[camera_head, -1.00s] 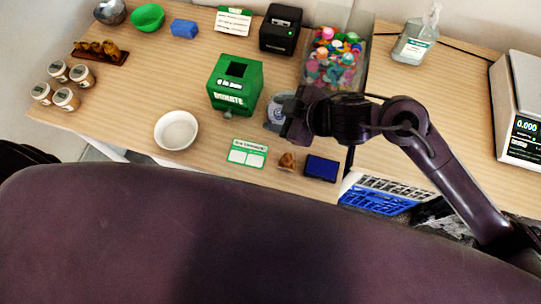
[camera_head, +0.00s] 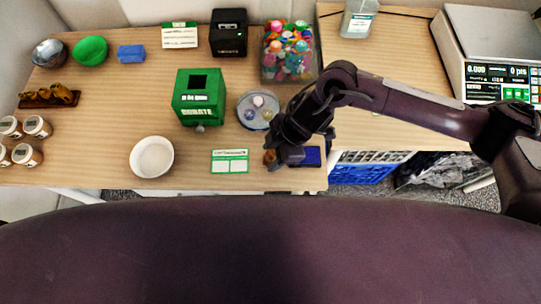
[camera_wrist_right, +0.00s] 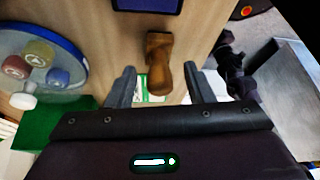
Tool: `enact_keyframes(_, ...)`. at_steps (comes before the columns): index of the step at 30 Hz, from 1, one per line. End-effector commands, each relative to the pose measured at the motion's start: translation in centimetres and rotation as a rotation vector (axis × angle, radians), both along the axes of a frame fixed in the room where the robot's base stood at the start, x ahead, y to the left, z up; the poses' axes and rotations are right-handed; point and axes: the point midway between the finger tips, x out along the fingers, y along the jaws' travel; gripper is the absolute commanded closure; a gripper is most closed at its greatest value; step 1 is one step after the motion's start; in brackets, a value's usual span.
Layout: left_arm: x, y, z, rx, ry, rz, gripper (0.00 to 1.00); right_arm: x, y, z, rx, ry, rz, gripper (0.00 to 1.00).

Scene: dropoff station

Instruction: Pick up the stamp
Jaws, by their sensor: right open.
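The stamp has a brown wooden handle. In the wrist view the stamp (camera_wrist_right: 158,62) stands centered, its handle pointing toward my right gripper (camera_wrist_right: 159,74). The fingers are open on either side of the handle, with a visible gap on each side. In the head view my right gripper (camera_head: 284,153) is at the table's front edge and covers most of the stamp (camera_head: 269,157). The blue ink pad (camera_head: 313,156) lies just right of it, partly hidden. My left gripper is not in view.
A green and white card (camera_head: 230,161) lies left of the stamp. A round clear dish with colored pieces (camera_head: 258,110) stands behind, near the green donation box (camera_head: 199,98). A white bowl (camera_head: 152,157) is further left. A blue crate (camera_head: 360,174) is below the edge.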

Motion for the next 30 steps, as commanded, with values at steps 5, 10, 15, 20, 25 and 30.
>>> enact_keyframes(5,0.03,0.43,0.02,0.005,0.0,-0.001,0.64,-0.05,0.41,-0.97,-0.001,-0.002,0.0,0.52)
enact_keyframes(10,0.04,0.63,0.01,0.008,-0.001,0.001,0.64,-0.05,0.4,-0.96,0.001,-0.003,0.001,0.52)
enact_keyframes(15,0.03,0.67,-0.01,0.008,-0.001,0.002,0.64,-0.05,0.4,-0.94,0.0,-0.002,0.001,0.75)
enact_keyframes(20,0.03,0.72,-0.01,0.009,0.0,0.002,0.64,-0.06,0.39,-0.94,0.0,-0.002,0.001,0.96)
enact_keyframes(25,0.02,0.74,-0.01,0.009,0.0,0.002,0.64,-0.08,0.39,-0.95,0.0,-0.002,0.001,1.0)
enact_keyframes(30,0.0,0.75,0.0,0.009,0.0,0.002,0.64,-0.09,0.38,-0.82,-0.001,-0.001,0.002,1.0)
